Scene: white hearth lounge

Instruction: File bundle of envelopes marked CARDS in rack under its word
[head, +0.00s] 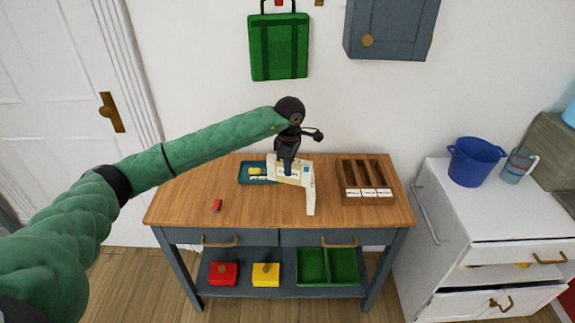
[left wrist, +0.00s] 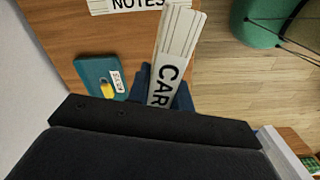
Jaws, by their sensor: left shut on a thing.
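My left gripper (head: 287,168) is over the middle of the wooden table, shut on a cream bundle of envelopes (head: 296,180) with a blue stamp. In the left wrist view the bundle (left wrist: 176,48) sits between the blue fingers (left wrist: 160,95); the letters CAR show and the rest of the word is hidden. The rack (head: 368,194) stands at the right of the table, with open slots and white labels along its front, too small to read. Its slots look empty. My right gripper is not in view.
A second bundle marked NOTES (left wrist: 110,6) shows past the held bundle; it seems to be the narrow cream strip (head: 311,202). A small red object (head: 216,206) lies at front left. Table is clear between strip and rack.

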